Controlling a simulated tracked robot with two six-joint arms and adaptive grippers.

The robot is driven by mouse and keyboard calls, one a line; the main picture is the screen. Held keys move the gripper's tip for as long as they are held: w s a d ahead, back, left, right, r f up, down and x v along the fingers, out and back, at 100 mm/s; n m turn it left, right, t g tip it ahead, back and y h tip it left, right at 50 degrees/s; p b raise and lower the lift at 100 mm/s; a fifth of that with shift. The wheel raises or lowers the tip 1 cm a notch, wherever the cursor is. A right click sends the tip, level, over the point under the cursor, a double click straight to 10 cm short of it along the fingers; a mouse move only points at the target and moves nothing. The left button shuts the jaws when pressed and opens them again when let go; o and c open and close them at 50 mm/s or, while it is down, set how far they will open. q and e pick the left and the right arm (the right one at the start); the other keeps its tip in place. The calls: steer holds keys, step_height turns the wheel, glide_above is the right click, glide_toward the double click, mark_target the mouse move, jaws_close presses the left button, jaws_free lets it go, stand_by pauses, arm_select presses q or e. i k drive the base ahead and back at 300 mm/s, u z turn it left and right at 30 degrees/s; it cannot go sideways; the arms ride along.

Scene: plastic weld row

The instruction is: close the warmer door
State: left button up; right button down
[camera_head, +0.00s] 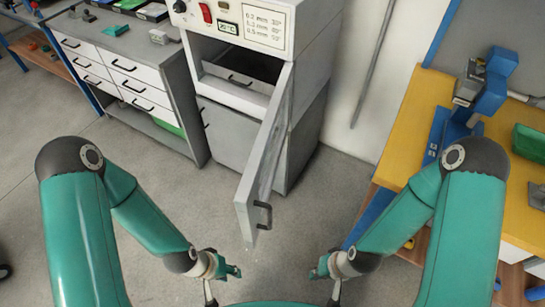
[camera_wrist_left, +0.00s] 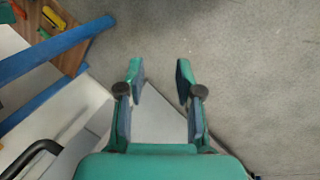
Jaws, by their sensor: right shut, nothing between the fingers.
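The warmer (camera_head: 235,22) is a pale cabinet with a control panel, standing at the back centre in the head view. Its grey door (camera_head: 268,150) stands wide open, swung out toward me from the right side of the opening. A dark handle (camera_head: 263,214) sits near the door's free edge. Inside is a grey drawer (camera_head: 243,76). My left gripper (camera_head: 232,271) is in front of and below the door's free end, apart from it. Its fingers are spread and empty in the left wrist view (camera_wrist_left: 160,70). My right gripper (camera_head: 318,270) is shut and empty, to the right of the door.
A drawer cabinet (camera_head: 130,75) stands left of the warmer. A yellow-topped workbench (camera_head: 415,150) with a blue device (camera_head: 492,85) is on the right. A metal rod (camera_head: 372,65) leans against the wall. The floor (camera_head: 225,215) around the door is clear.

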mark_target(251, 204)
steer(key=u, duration=0.6)
steer(key=k, duration=1.2)
steer(key=z, duration=0.85)
steer(key=i, duration=1.05)
